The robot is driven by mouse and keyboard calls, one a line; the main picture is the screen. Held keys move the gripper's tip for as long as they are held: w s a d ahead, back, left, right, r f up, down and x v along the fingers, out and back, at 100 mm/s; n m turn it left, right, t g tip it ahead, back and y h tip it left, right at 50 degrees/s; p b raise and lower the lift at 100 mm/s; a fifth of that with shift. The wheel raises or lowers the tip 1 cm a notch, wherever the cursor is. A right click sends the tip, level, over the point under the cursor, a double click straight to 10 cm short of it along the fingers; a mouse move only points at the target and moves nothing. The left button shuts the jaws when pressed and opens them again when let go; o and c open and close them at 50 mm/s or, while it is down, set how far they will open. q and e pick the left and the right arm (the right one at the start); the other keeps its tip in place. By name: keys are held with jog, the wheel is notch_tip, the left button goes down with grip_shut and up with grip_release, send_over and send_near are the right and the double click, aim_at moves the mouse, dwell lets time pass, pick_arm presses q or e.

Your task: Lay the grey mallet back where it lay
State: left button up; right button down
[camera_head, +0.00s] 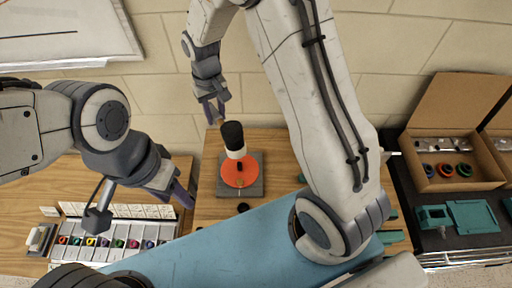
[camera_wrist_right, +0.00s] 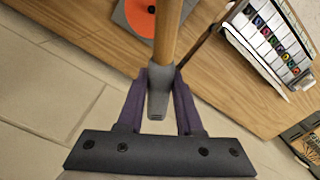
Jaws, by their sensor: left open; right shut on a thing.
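My right gripper (camera_head: 214,112) is shut on the mallet's wooden handle (camera_wrist_right: 168,30), near its grey end piece (camera_wrist_right: 158,103), in the right wrist view. The handle runs out of the top of that view, so the head is hidden there. In the head view, a dark cylinder with a white lower part (camera_head: 233,138) shows just beyond the fingers, over the orange disc (camera_head: 248,172). I cannot tell for sure whether it is the mallet's head. My left gripper (camera_head: 186,192) is open and empty above the wooden table, left of the disc.
The orange disc lies on a grey square plate on the wooden table (camera_head: 207,207). A rack of coloured rings (camera_head: 110,243) stands at the left front. An open cardboard box (camera_head: 455,180) and teal parts (camera_head: 470,217) sit on a black surface at right. A blue surface (camera_head: 215,250) crosses the front.

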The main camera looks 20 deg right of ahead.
jog(key=s+d+f+m+t+h, duration=0.1)
jog(key=s+d+f+m, duration=0.25)
jog(key=d+f, duration=0.45)
jog(key=s+d+f+m+t, duration=0.1)
jog(key=s+d+f+m, duration=0.3)
jog(key=d, duration=0.8)
jog(key=shift+n, duration=0.75)
jog(key=f+b, duration=0.5)
jog(key=s+f+b, duration=0.1)
jog(key=f+b, duration=0.1)
jog(key=f, duration=0.1)
jog(key=shift+a+f+b, duration=0.1)
jog(key=shift+a+b, duration=0.05)
jog(key=shift+b, duration=0.25)
jog(key=shift+f+b, duration=0.4)
jog(key=shift+f, duration=0.05)
jog(key=shift+c, duration=2.4)
grip_release()
